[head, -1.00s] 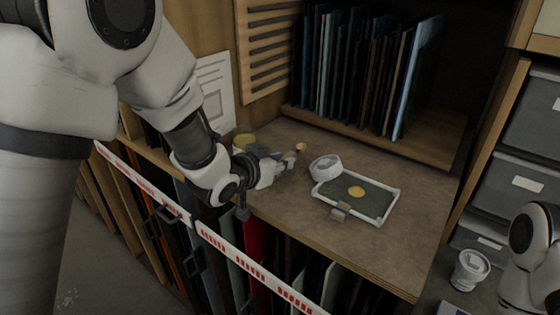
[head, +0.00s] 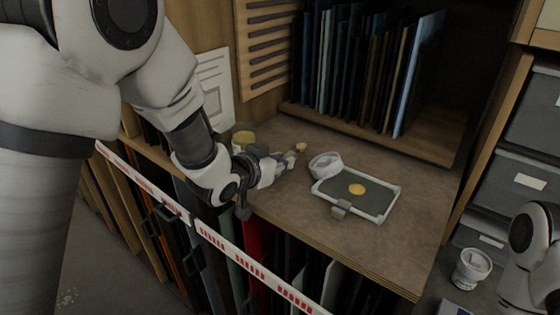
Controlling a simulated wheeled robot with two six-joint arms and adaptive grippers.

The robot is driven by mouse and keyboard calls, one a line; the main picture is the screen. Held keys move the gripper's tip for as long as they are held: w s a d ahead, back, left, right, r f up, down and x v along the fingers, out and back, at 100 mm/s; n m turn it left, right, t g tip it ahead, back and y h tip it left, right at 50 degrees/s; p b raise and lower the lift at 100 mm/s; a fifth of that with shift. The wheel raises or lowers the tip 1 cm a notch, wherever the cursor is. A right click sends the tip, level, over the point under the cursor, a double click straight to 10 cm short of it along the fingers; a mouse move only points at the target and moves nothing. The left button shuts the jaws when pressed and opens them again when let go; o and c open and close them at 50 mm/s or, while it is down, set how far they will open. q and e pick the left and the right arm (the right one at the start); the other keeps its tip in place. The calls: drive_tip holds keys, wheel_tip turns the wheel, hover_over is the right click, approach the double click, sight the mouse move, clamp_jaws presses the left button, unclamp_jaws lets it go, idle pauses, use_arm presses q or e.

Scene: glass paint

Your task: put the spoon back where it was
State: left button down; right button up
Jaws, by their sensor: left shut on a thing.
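My left gripper (head: 284,160) is shut on the spoon, above the worktop near its left side. The spoon's yellowish tip (head: 300,147) sticks out past the fingers, up and to the right; the fingers hide most of its handle. A jar with yellow contents (head: 243,137) stands behind the gripper, partly hidden by my left arm. A white-rimmed tray (head: 387,208) to the right has a dark bed with a round yellow patch (head: 357,189). My right gripper is out of view; only links of the right arm show at the lower right.
A white round vessel (head: 325,165) sits at the tray's back left corner. A small block (head: 340,208) is at its front edge. Upright sheets (head: 370,75) fill the shelf behind. A white cup (head: 471,268) stands lower right. The worktop (head: 415,250) is bare around the tray's right.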

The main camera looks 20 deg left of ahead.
use_arm(q)
drive_tip(key=shift+f, duration=0.2)
drive_tip(key=c, duration=0.9)
unclamp_jaws()
drive_tip(key=shift+c, duration=0.2)
drive_tip(key=shift+s, duration=0.1)
drive_tip(key=v, duration=0.7)
drive_tip(key=shift+s+a+r, duration=0.1)
drive_tip(key=shift+s+r, duration=0.15)
drive_tip(key=shift+s, duration=0.05)
drive_tip(key=shift+f, duration=0.15)
